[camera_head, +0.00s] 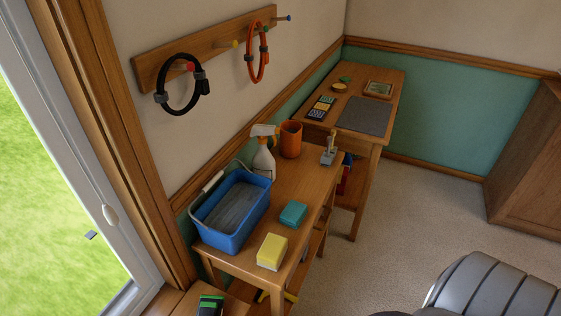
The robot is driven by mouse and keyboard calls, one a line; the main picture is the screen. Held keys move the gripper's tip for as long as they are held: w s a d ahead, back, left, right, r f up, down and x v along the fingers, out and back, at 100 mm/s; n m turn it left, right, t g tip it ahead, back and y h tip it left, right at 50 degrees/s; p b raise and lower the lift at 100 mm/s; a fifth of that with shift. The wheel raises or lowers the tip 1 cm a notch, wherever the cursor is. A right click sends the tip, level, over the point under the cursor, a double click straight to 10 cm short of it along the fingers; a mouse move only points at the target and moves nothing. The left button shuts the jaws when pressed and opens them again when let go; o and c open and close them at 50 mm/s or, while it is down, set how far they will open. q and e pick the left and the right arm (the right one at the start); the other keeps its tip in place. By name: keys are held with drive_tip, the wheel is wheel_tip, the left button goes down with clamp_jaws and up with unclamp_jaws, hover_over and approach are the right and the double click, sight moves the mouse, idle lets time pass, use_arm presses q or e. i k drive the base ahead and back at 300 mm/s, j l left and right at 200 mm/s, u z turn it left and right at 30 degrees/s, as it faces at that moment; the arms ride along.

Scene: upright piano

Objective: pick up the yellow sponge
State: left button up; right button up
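The yellow sponge (271,252) lies on the near end of a small wooden table (292,192), close to its front edge. It has a pale, whitish underside. A teal sponge-like block (293,214) lies just behind it to the right, apart from it. A blue bucket (232,240) with a white grip on its handle stands to its left. Nothing covers the yellow sponge from this view. Neither of my grippers is in view.
A spray bottle (263,160), an orange cup (290,139) and a small grey-based item (328,154) stand farther back on the table. A desk (378,138) adjoins behind. Looped bands hang from a wall rack (205,50). Carpet (400,215) lies open right of the table.

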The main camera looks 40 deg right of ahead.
sight(270, 255)
drive_tip(key=z, duration=1.05)
